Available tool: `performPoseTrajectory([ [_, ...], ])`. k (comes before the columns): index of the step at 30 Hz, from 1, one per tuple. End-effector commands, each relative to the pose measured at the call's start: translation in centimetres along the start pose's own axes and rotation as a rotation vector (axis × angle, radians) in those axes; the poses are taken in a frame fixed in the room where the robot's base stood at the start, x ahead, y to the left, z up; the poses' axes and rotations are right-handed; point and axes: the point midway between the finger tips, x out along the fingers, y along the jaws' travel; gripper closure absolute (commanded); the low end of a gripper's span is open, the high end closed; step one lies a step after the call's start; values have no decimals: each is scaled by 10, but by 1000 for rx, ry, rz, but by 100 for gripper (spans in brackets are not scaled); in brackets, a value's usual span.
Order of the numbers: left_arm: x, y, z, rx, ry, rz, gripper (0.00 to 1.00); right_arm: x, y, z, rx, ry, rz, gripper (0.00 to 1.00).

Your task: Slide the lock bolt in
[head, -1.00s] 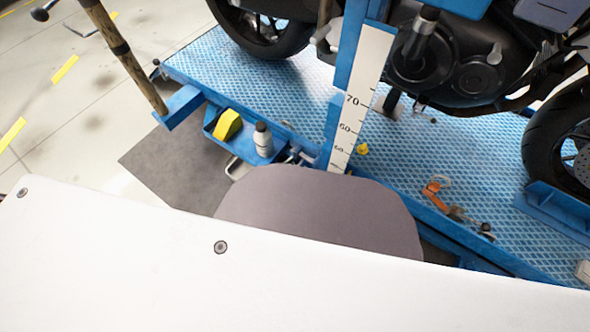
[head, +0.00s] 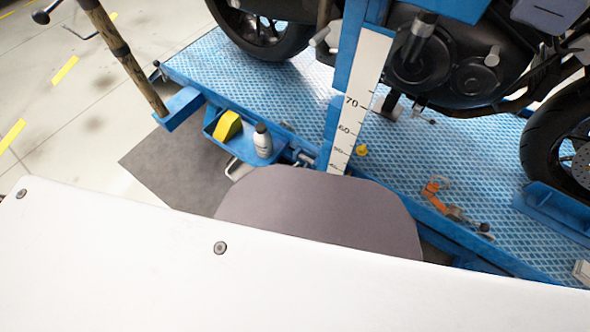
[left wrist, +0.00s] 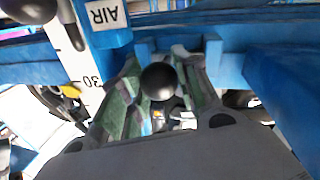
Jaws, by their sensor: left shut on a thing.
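A round black knob (left wrist: 158,80), which looks like the handle of the lock bolt, sits between the fingers of my left gripper (left wrist: 170,62) in the left wrist view. The gripper is shut on it, with a green-padded finger on each side. The bolt's shaft and its hole are hidden behind the knob and fingers. A blue bracket (left wrist: 230,58) lies just beyond the fingertips. In the head view neither the knob nor a gripper can be made out, as my own white and grey parts cover the lower half. My right gripper is not in view.
A blue post with a white scale (head: 360,95) stands at the lift's near edge. A motorcycle (head: 455,75) stands on the blue patterned platform (head: 270,85). A blue tray (head: 240,142) holds a bottle (head: 262,140) and a yellow item (head: 227,126). Loose orange parts (head: 437,192) lie right.

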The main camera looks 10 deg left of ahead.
Motion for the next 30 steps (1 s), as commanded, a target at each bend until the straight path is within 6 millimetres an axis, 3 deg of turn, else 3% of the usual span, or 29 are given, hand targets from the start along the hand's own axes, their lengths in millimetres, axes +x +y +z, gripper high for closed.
performPoseTrajectory([
  [3, 4, 22, 4, -5, -2, 4, 100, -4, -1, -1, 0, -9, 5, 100],
  [6, 5, 30, 6, -3, -2, 3, 100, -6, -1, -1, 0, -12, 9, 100],
  [15, 6, 35, 7, -3, -2, 6, 100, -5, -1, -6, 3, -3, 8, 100],
  [16, 6, 35, 7, -3, -2, 7, 66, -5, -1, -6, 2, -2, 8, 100],
  [20, 6, 35, 7, -3, -2, 7, 49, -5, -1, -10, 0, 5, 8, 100],
  [30, 6, 32, 6, -1, -1, 2, 46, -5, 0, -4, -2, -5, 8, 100],
])
